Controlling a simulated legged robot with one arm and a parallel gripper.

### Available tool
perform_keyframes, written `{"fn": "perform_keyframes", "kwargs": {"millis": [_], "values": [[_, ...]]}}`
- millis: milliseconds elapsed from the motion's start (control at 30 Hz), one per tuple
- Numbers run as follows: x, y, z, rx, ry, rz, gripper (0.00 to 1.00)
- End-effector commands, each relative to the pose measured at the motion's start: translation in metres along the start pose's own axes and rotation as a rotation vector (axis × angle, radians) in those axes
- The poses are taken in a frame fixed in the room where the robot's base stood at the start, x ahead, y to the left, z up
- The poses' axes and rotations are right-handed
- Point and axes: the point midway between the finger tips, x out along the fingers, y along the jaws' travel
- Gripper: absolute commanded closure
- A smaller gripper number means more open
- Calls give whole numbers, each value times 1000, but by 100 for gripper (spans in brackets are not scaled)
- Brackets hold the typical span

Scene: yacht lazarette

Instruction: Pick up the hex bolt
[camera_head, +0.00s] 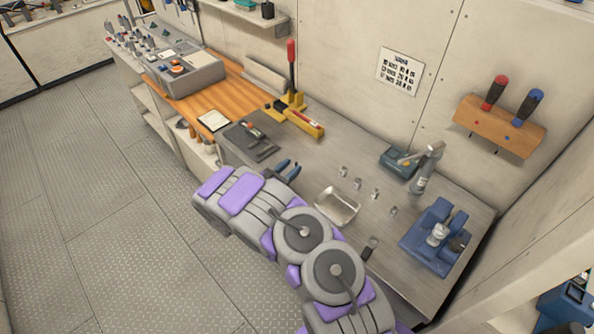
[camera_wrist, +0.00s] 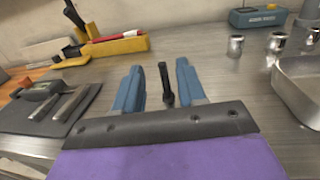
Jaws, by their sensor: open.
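My gripper (camera_head: 287,169) has two blue fingers and is low over the grey metal bench, left of the shallow metal tray. In the wrist view my gripper (camera_wrist: 160,66) is open, with a finger on each side of a slim dark thing with a thicker top end (camera_wrist: 165,82). It looks like the hex bolt, but I cannot be sure. Gaps show between it and both fingers.
The metal tray (camera_head: 337,205) lies right of my gripper, with several small metal cylinders (camera_head: 375,194) behind it. A yellow tool with a red handle (camera_head: 292,105) stands at the back left. A dark mat (camera_head: 250,142) lies left; a blue vise (camera_head: 436,236) stands far right.

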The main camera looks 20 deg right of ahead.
Motion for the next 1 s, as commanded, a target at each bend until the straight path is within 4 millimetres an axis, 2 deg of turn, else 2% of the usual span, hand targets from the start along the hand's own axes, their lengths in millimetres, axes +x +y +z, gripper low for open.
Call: {"fn": "perform_keyframes", "kwargs": {"millis": [167,500,767,1000], "values": [[9,0,-1,0,-1,-1,60],[53,-5,-2,1,1,0,60],[55,-4,-1,-1,0,1,60],[55,-4,-2,-1,-1,1,80]]}}
